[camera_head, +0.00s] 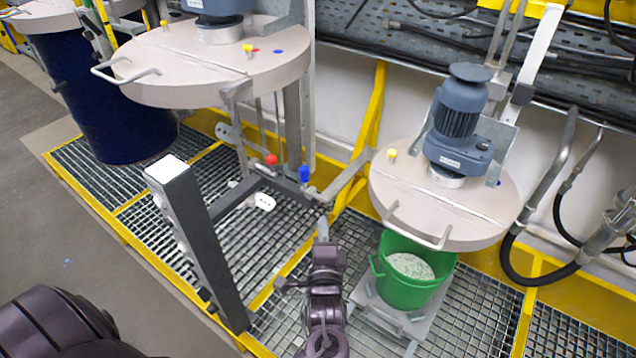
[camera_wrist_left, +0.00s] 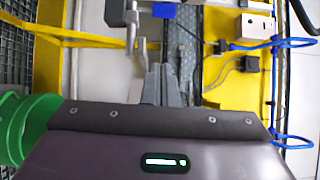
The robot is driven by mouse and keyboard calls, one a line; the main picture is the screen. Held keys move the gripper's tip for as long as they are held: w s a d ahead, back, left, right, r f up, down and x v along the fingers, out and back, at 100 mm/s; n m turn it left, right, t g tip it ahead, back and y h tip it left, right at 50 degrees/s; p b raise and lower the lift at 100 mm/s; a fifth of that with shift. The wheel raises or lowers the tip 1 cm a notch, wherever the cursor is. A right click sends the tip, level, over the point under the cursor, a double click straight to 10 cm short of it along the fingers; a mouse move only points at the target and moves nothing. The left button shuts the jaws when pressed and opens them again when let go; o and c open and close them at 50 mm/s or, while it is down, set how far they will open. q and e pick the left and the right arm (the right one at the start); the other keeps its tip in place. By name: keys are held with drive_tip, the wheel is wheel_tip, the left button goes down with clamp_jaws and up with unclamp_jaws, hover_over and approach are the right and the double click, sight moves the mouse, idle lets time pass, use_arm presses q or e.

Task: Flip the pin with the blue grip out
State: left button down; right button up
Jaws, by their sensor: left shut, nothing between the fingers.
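The pin with the blue grip (camera_head: 304,174) stands upright on the grey steel frame between the two drum lids. A blue block that looks like this grip shows at the top of the left wrist view (camera_wrist_left: 164,11). My left gripper (camera_head: 323,230) is below and slightly right of the blue grip in the head view, apart from it. Its fingers (camera_wrist_left: 165,84) are shut with nothing between them and point towards the blue block in the wrist view. The pin's shaft is too small to make out. My right gripper is not in view.
A red grip (camera_head: 271,159) is on the same frame, left of the blue one. A grey post (camera_head: 198,235) stands left of my gripper. A green bucket (camera_head: 402,290) sits right of it under a lid (camera_head: 455,205) with a motor (camera_head: 460,125). Grating lies below.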

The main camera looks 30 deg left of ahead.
sight(323, 196)
use_arm(q)
drive_tip(key=p+x, duration=0.1)
drive_tip(key=x, duration=0.9)
drive_tip(key=a, duration=0.2)
drive_tip(key=w+a+p, duration=0.1)
drive_tip(key=shift+a, duration=0.4)
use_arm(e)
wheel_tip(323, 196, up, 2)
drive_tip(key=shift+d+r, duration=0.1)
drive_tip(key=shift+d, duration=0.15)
use_arm(q)
drive_tip(key=shift+a, duration=0.1)
